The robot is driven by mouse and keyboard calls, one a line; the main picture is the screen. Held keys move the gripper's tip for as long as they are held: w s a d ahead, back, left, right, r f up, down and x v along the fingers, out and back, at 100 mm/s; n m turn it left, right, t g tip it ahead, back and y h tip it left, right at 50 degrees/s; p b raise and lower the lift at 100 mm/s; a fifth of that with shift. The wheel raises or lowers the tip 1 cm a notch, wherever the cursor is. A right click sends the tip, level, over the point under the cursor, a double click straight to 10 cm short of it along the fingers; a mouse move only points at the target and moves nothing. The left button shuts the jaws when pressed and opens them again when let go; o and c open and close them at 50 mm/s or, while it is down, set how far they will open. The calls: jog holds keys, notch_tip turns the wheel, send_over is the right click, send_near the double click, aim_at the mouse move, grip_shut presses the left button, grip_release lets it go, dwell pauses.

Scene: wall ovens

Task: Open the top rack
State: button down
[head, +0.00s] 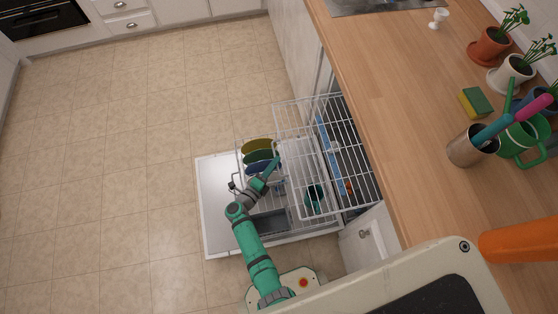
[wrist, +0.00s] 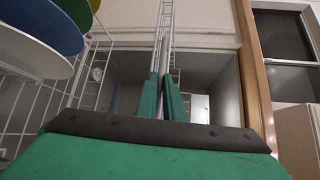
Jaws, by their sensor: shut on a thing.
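The top rack (head: 318,125) is a white wire rack that sticks out of the open dishwasher, over the lowered door (head: 213,205). My gripper (head: 277,160) is at the rack's front edge, on the side away from the counter. In the wrist view, the green fingers of my gripper (wrist: 161,95) are close together on either side of a thin wire bar (wrist: 163,55) of the rack, and shut on it.
A lower rack (head: 238,150) holds several coloured plates (head: 258,147), close to my gripper; they also show at the left in the wrist view (wrist: 30,45). The wooden counter (head: 385,90) overhangs the dishwasher. The tiled floor (head: 130,130) at left is clear.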

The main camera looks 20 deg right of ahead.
jog(key=shift+w+a+r, duration=0.1)
jog(key=shift+w+a, duration=0.15)
jog(key=shift+a, duration=0.4)
jog(key=c, duration=1.9)
grip_release()
jog(key=shift+s, duration=0.1)
jog(key=v, duration=1)
jog(key=shift+s+a, duration=0.2)
jog(key=shift+s, duration=0.15)
jog(key=shift+w, duration=0.2)
